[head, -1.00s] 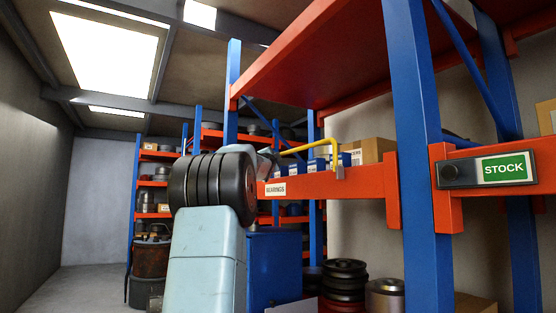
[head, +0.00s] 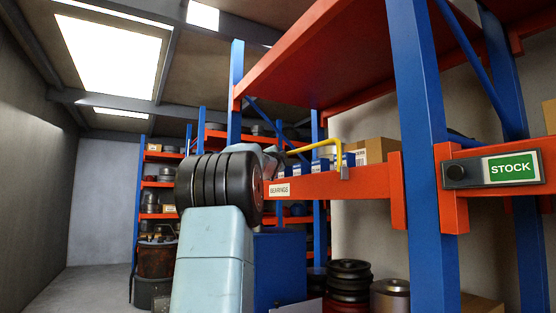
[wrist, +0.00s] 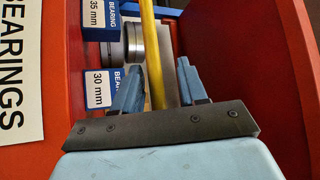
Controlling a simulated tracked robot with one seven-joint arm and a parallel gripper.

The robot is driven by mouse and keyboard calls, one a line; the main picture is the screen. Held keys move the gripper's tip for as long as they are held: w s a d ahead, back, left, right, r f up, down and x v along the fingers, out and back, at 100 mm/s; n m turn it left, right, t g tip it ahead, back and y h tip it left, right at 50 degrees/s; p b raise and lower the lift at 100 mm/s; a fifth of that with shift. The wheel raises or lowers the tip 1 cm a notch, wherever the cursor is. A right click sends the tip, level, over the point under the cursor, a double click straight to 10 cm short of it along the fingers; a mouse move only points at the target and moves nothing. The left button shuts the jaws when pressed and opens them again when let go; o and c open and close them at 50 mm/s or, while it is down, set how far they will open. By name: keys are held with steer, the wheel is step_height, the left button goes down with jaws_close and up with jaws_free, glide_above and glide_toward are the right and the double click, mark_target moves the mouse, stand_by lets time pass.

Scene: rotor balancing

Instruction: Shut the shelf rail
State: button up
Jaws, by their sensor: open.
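The shelf rail is a bent yellow bar (head: 322,144) above the front of the orange bearings shelf (head: 373,185). Its right end turns down to a grey bracket on the shelf beam. Its left end runs toward my gripper (wrist: 157,72), which is partly hidden behind my arm in the head view. In the wrist view, the yellow bar (wrist: 152,45) runs lengthwise between my two blue fingers, with gaps on both sides. The fingers are open. I cannot tell how deep the bar sits between them.
Blue bearing boxes, marked 35 mm (wrist: 101,20) and 30 mm (wrist: 99,88), stand close to the left finger with metal bearings (wrist: 132,45) beside them. A cardboard box (head: 375,151) sits behind the rail. A blue upright (head: 420,120) and a STOCK sign (head: 511,168) stand to the right.

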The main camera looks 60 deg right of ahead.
steer(key=v, duration=1.3)
steer(key=shift+a, duration=0.2)
steer(key=shift+s+f, duration=0.1)
steer(key=w+a+f+n+t+y, duration=0.45)
steer(key=w+a, duration=0.35)
steer(key=a, duration=0.2)
steer(key=w+a+f+n+t+y, duration=0.15)
steer(key=a+f+n+y, duration=0.3)
steer(key=a, duration=0.45)
steer(key=w+a+f+n+g+y, duration=0.1)
steer(key=w+a+f+n+y, duration=0.15)
steer(key=a+f, duration=0.45)
steer(key=w+a+f+n+t+y, duration=0.1)
steer(key=a+f+n+y, duration=0.35)
steer(key=a, duration=0.55)
steer(key=s+a+f+n+g+y, duration=0.2)
steer(key=s+a+f+n, duration=0.25)
steer(key=a, duration=0.35)
steer(key=s+a+f+n+g+y, duration=0.1)
steer(key=s+a+f+n+y, duration=0.15)
steer(key=a+f, duration=0.4)
steer(key=s+a+f+n+g, duration=0.4)
steer(key=s+a+f, duration=0.4)
steer(key=s+f, duration=0.2)
steer(key=shift+s+n, duration=0.6)
steer(key=shift+s, duration=0.35)
